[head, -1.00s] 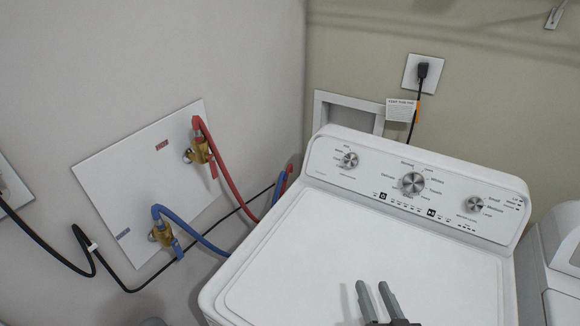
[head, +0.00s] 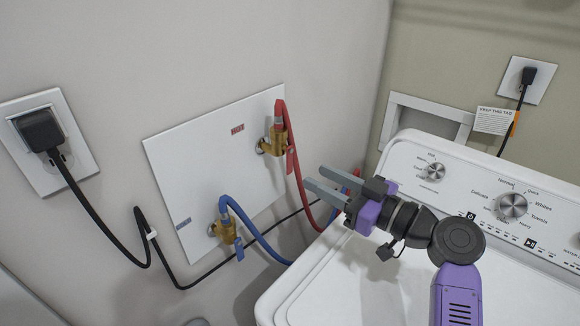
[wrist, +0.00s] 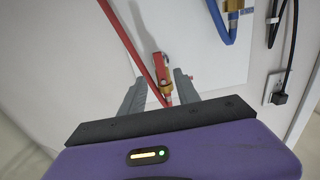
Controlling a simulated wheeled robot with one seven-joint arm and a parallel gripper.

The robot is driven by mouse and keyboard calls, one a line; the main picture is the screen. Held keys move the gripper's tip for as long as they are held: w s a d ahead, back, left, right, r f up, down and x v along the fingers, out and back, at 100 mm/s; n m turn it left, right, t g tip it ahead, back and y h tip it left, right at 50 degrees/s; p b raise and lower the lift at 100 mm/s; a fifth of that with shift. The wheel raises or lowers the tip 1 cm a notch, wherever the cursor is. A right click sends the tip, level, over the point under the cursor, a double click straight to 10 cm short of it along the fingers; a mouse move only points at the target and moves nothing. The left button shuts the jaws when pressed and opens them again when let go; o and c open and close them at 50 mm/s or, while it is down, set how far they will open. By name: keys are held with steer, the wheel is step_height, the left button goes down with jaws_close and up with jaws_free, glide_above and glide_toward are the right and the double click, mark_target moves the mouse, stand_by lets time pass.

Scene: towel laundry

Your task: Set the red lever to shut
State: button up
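The red lever (head: 291,160) hangs down along the brass hot-water valve (head: 275,143) on the white wall plate. In the wrist view the red lever (wrist: 157,62) lies beyond the fingertips, roughly between the two fingers as seen. My gripper (head: 314,177) is open and empty, pointing left toward the valve from the right. It appears apart from the lever. In the wrist view my gripper (wrist: 160,80) shows both fingers spread.
The red hose (head: 299,180) curves from the valve top down past my fingers. A blue lever (head: 239,249) and blue hose (head: 252,231) sit lower left. The washer (head: 340,270) stands below my arm. A black cord (head: 98,212) runs from the left outlet (head: 62,140).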

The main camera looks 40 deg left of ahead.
mark_target(291, 164)
steer(key=a+p, duration=0.1)
steer(key=a, duration=0.5)
steer(key=shift+w+r+p, duration=0.1)
steer(key=shift+w+p, duration=0.1)
steer(key=shift+p, duration=0.15)
steer(key=shift+a, duration=0.7)
jaws_close()
